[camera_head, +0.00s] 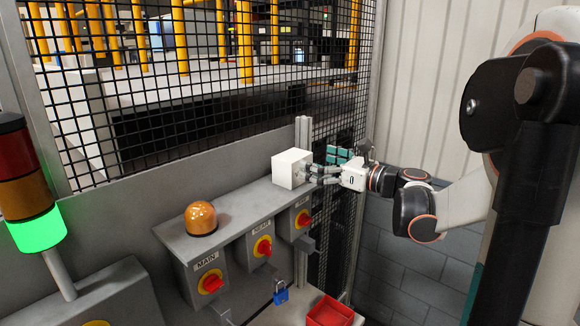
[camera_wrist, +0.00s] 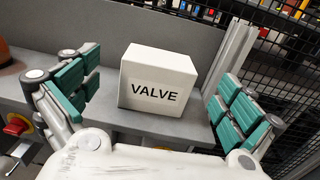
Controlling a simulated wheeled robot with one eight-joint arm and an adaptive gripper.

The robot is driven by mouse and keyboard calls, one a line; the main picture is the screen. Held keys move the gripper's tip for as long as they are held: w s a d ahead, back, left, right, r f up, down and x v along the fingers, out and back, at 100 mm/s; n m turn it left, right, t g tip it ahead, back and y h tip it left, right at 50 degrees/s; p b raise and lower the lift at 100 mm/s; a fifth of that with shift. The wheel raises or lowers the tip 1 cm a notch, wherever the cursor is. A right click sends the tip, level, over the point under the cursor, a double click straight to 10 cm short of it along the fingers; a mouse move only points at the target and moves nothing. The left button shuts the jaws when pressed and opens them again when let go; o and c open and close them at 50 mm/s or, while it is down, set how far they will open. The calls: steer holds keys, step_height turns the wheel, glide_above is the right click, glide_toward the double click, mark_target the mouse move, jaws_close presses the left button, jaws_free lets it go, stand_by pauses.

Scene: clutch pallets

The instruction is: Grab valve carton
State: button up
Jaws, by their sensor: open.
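The valve carton (camera_head: 291,169) is a small white box on the right part of a grey ledge (camera_head: 240,212). In the wrist view the carton (camera_wrist: 160,77) stands upright, with the black word VALVE on the face toward me. My gripper (camera_head: 322,173) reaches in from the right in the head view, close to the carton. In the wrist view my gripper (camera_wrist: 155,105) is open, with green-padded fingers spread wide on the left and right of the carton. Gaps show between the carton and both fingers. The carton's far side is hidden.
An amber dome lamp (camera_head: 201,218) sits on the ledge left of the carton. Red-yellow switches (camera_head: 262,247), a blue padlock (camera_head: 281,292) and a red bin (camera_head: 330,312) are below. Black mesh fencing (camera_head: 230,60) and a grey post (camera_head: 303,135) stand behind. A stack light (camera_head: 30,190) is at left.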

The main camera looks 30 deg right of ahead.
mark_target(283, 153)
steer(key=x, duration=0.2)
steer(key=p+x, duration=0.1)
steer(key=x, duration=0.5)
steer(key=shift+w+f+p, duration=0.25)
steer(key=shift+f+p, duration=0.05)
steer(key=shift+s, duration=0.15)
steer(key=shift+c, duration=0.2)
steer(key=c, duration=1.2)
